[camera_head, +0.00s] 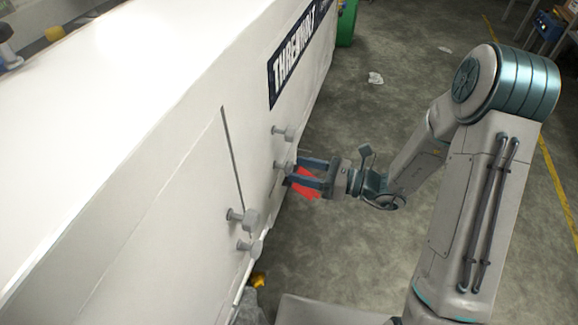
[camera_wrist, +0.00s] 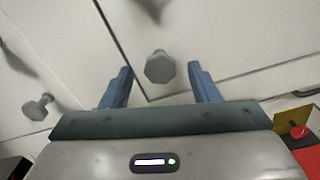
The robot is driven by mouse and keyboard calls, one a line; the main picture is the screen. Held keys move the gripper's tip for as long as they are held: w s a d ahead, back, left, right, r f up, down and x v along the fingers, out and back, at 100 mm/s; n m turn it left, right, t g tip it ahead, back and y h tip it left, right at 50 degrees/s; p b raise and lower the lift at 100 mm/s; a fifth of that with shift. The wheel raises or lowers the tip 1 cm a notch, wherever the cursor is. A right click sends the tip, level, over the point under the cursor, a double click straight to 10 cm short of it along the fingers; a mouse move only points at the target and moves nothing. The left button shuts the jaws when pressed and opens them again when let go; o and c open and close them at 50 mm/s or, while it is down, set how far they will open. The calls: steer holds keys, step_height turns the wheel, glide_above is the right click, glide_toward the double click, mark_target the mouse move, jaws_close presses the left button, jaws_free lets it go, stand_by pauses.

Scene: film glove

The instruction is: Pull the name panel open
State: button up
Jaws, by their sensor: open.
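The white cabinet front (camera_head: 180,190) carries a dark name label (camera_head: 295,55) with white letters at its far end. Its panels look flush with thin seams. A grey knob (camera_head: 284,166) stands out from the front below the label, with another knob (camera_head: 284,132) just above it. My gripper (camera_head: 296,169) is open, its two blue fingers pointing at the front around the lower of these knobs. In the wrist view, the faceted knob (camera_wrist: 160,66) sits between the open fingertips (camera_wrist: 160,72), with gaps on both sides. I cannot tell how deep it lies between them.
Two more knobs (camera_head: 243,217) (camera_head: 249,246) stand nearer on the cabinet; a side knob (camera_wrist: 38,107) shows left in the wrist view. A red object (camera_head: 303,186) lies beneath my gripper. The concrete floor (camera_head: 340,130) beside the cabinet is mostly clear, with paper scraps (camera_head: 375,78).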

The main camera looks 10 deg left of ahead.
mark_target(293, 168)
steer(key=shift+w+a, duration=0.15)
steer(key=shift+a, duration=1.75)
